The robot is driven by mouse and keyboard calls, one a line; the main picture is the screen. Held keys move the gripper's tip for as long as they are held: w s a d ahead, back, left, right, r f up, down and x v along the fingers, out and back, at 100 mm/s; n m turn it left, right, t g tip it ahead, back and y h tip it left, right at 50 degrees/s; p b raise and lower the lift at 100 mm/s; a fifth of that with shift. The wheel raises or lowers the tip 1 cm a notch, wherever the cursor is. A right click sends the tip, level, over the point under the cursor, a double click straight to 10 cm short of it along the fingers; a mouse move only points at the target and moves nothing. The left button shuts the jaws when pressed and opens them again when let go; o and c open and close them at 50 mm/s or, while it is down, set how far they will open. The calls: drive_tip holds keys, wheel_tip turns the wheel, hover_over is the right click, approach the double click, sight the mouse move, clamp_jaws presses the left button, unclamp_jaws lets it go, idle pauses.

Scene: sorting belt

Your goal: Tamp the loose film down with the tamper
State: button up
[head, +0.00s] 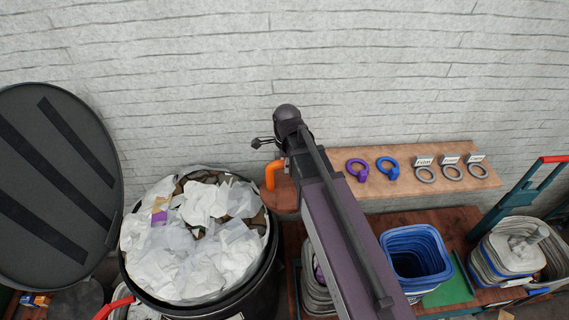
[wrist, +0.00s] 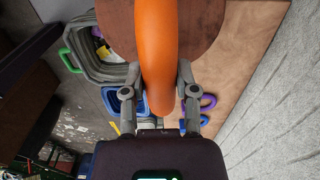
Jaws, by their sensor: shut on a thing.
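The tamper has an orange handle (head: 271,173) and a round dark-brown disc (head: 279,200), partly hidden behind my arm in the head view. In the wrist view the handle (wrist: 157,45) stands between the fingers of my gripper (wrist: 159,82), which is shut on it, with the disc (wrist: 112,28) beyond. The tamper is just right of the black round bin (head: 268,283), by the shelf's left end. I cannot tell whether the disc touches the shelf. White, crumpled loose film (head: 188,245) heaps up to the bin's rim, with brown and purple bits among it.
The bin's dark lid (head: 75,205) stands open at the left. The wooden shelf (head: 440,188) along the wall carries a purple ring (head: 356,170), a blue ring (head: 388,168) and labelled grey rings (head: 425,174). A blue bin (head: 415,255) stands below.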

clamp_jaws()
drive_tip(key=w+a+r+n+p, duration=0.2)
drive_tip(key=w+a+r+p, duration=0.2)
drive_tip(key=a, duration=0.4)
drive_tip(key=shift+w+a+r+p, duration=0.15)
drive_tip(key=shift+r+p, duration=0.75)
